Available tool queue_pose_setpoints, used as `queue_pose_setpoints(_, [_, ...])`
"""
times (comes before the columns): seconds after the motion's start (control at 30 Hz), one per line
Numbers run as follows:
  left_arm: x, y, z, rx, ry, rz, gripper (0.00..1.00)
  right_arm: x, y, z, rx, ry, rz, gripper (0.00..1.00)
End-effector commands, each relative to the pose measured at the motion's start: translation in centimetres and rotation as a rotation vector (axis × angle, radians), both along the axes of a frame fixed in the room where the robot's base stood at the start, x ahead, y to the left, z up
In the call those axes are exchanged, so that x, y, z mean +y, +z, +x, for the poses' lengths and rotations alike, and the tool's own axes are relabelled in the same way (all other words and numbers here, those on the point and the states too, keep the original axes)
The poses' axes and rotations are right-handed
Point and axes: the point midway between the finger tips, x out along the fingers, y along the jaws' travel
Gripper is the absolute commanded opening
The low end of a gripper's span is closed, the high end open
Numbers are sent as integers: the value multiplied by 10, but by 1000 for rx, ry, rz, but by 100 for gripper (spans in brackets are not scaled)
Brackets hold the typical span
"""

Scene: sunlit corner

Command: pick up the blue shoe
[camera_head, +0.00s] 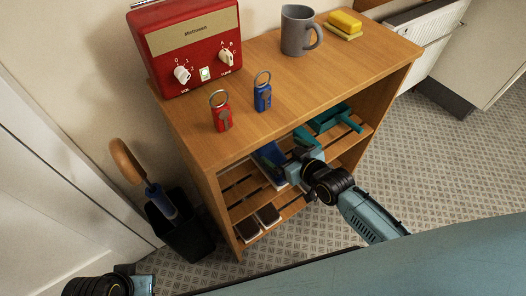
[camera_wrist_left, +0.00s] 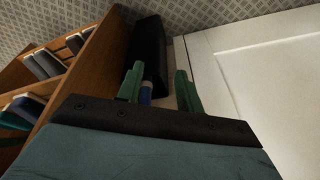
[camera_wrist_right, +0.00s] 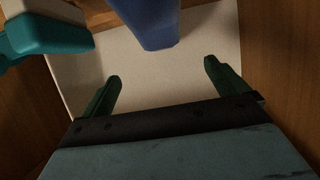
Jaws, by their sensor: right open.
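The blue shoe (camera_head: 268,158) is on the upper slatted shelf of the wooden rack, partly hidden by my right gripper and the tabletop. In the right wrist view a blue form (camera_wrist_right: 155,22), apparently the shoe, is at the top, just beyond and between the fingertips. My right gripper (camera_head: 299,146) reaches into the shelf beside the shoe; its fingers also show in the right wrist view (camera_wrist_right: 162,72), open with nothing between them. My left gripper (camera_wrist_left: 160,75) is open, away from the rack's shelves; its fingertips are outside the head view.
A teal object (camera_head: 333,118) lies on the same shelf to the right. Dark shoes (camera_head: 258,221) sit on the lower shelf. The wooden top (camera_head: 345,75) overhangs the shelves. A black bin (camera_head: 185,232) with a handled item stands left of the rack.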

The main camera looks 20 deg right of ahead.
Motion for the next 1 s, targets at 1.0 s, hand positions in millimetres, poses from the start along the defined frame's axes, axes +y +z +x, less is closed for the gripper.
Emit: queue_pose_setpoints(1.0, [-40,81,54,-417,-41,-125,36,23,-36,59,2,0,-1,98])
